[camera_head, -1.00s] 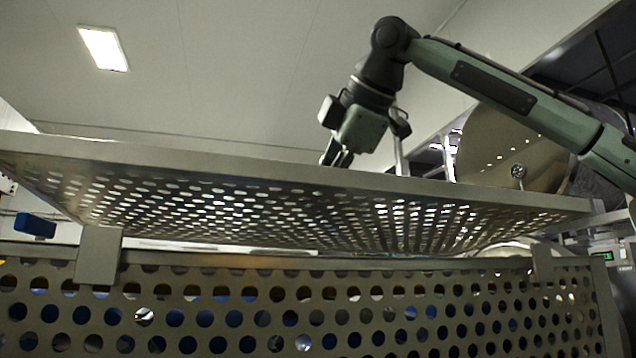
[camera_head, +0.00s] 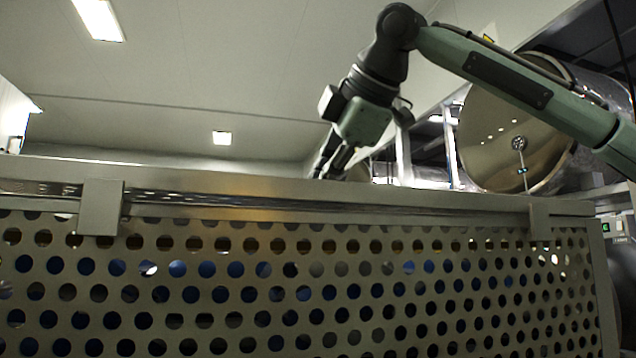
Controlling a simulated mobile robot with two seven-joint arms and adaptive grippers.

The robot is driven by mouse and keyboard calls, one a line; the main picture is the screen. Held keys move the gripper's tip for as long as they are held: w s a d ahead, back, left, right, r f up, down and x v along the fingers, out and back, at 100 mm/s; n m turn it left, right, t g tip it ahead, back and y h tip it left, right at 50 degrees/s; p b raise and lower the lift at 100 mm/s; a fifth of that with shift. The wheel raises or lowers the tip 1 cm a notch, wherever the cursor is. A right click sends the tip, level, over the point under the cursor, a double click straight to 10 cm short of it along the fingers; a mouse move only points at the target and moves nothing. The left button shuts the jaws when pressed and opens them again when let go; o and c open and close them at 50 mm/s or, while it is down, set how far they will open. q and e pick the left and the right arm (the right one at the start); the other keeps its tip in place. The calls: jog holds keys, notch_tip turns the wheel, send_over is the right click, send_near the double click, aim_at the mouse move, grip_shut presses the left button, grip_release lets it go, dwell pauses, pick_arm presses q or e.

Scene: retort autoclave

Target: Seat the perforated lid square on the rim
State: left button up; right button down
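The perforated lid (camera_head: 330,194) lies low over the near rim of the perforated basket (camera_head: 330,215). I see only its near edge and a thin dark gap beneath it, wider toward the left; its top and far side are hidden. Upright tabs stand at the rim, one at the left (camera_head: 101,207) and one at the right (camera_head: 541,218). My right gripper (camera_head: 332,172) points down behind the lid's near edge, near the middle. Its fingertips are partly hidden, so I cannot tell whether they hold the lid. My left gripper is not in view.
Blue and dark contents show through the basket's holes. A round steel autoclave door (camera_head: 490,140) stands open behind on the right, beside the cylindrical vessel. A small green-lit display (camera_head: 607,227) is at the far right. The space above the lid at left is clear.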

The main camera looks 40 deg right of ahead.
jog(key=shift+f, duration=0.2)
dwell(1.0)
jog(key=c, duration=1.5)
grip_release()
jog(key=shift+s, duration=0.1)
jog(key=shift+f, duration=0.25)
jog(key=v, duration=1.2)
jog(key=shift+r, duration=0.15)
